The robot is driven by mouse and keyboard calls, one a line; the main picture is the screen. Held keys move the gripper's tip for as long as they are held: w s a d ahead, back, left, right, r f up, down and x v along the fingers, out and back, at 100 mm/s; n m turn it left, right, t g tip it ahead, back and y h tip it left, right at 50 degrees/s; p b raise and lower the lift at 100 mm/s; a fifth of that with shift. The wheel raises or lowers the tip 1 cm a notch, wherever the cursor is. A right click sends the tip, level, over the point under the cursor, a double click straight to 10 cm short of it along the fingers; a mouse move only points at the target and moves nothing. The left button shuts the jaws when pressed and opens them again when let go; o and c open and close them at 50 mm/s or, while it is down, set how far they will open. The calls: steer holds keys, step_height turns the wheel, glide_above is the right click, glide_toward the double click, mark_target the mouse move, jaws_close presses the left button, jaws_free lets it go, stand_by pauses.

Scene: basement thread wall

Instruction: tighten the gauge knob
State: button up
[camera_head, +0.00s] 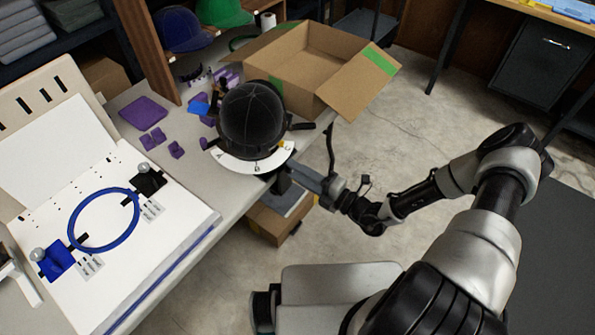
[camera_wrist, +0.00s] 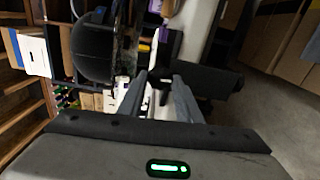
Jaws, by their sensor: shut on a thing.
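A cap-framing device with a round black cap (camera_head: 252,120) and a white curved gauge plate (camera_head: 262,162) marked with letters stands at the table's front edge. My gripper (camera_head: 296,175) is at the device's near side, just below the gauge plate. In the wrist view my gripper (camera_wrist: 160,82) has its two grey fingers closed around a dark part, which appears to be the gauge knob (camera_wrist: 166,48). Most of the knob is hidden by the fingers. The black cap also shows in the wrist view (camera_wrist: 93,50), left of the fingers.
An open cardboard box (camera_head: 305,62) stands behind the device. Purple pieces (camera_head: 145,110) lie on the table to the left. A white board with a blue hoop (camera_head: 107,190) lies at the front left. A cardboard box (camera_head: 270,222) sits under the table edge. The floor at right is open.

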stand_by(0.5)
steer(key=o, duration=1)
steer(key=shift+o, duration=0.2)
steer(key=v, duration=1.7)
steer(key=shift+s+d+p, duration=0.2)
steer(key=shift+p, duration=0.2)
